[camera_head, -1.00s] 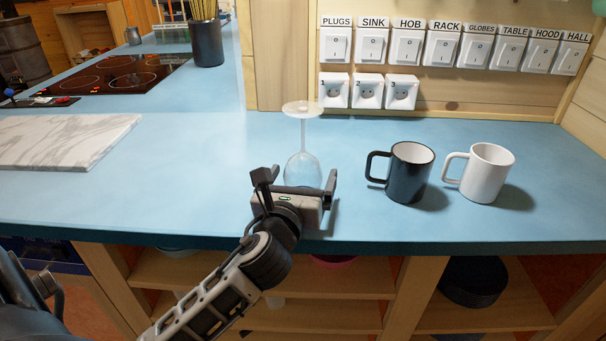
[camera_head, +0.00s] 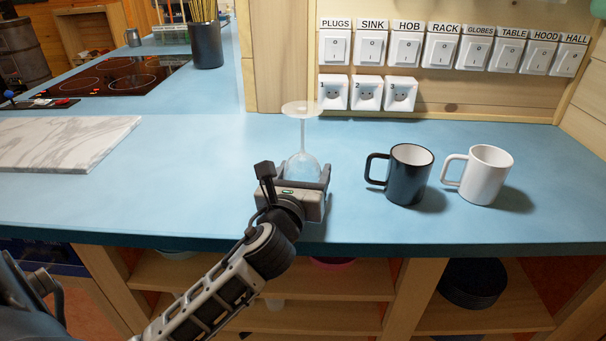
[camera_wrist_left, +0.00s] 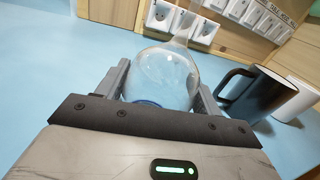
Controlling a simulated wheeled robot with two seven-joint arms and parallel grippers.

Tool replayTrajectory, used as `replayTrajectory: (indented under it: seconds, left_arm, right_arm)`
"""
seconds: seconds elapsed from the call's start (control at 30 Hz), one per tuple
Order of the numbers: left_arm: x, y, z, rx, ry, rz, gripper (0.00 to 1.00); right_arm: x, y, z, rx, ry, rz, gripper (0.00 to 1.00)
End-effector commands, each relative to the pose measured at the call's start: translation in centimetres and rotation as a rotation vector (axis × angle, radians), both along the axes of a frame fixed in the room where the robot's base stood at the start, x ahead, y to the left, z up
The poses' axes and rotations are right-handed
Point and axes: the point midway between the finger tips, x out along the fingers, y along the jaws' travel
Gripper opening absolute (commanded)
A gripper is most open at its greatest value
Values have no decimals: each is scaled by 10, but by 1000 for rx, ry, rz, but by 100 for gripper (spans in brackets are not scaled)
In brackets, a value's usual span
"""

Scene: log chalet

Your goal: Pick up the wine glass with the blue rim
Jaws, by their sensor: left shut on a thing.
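The clear wine glass (camera_head: 302,128) stands upside down on the blue counter, its foot up and its bowl down. In the left wrist view its bowl (camera_wrist_left: 167,72) lies between the fingers, and a bit of blue rim (camera_wrist_left: 147,103) shows at the bottom. My left gripper (camera_head: 302,173) is shut on the bowl, with one finger on each side of it. It also shows in the left wrist view (camera_wrist_left: 161,88). My right gripper is not in view.
A black mug (camera_head: 409,176) and a white mug (camera_head: 486,176) stand to the right on the counter (camera_head: 220,160). A marble board (camera_head: 60,143) lies at left, with a hob (camera_head: 115,77) behind it. Wall switches and sockets are behind the glass.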

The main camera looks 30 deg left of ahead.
Motion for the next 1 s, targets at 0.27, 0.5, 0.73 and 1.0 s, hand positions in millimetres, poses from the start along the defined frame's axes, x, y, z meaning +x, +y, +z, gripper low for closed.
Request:
replayTrajectory:
  seconds: [0.27, 0.5, 0.73, 1.0]
  left_arm:
    - [-9, -6, 44, 1, -6, -3, 40]
    - [-55, -35, 96, -2, -4, -6, 40]
    - [-95, -58, 121, 0, 6, 1, 40]
    - [-116, -71, 127, -1, 1, 1, 40]
  right_arm:
    - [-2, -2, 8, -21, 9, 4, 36]
    - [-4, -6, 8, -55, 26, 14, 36]
    - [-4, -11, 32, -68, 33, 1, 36]
    - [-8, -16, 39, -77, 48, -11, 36]
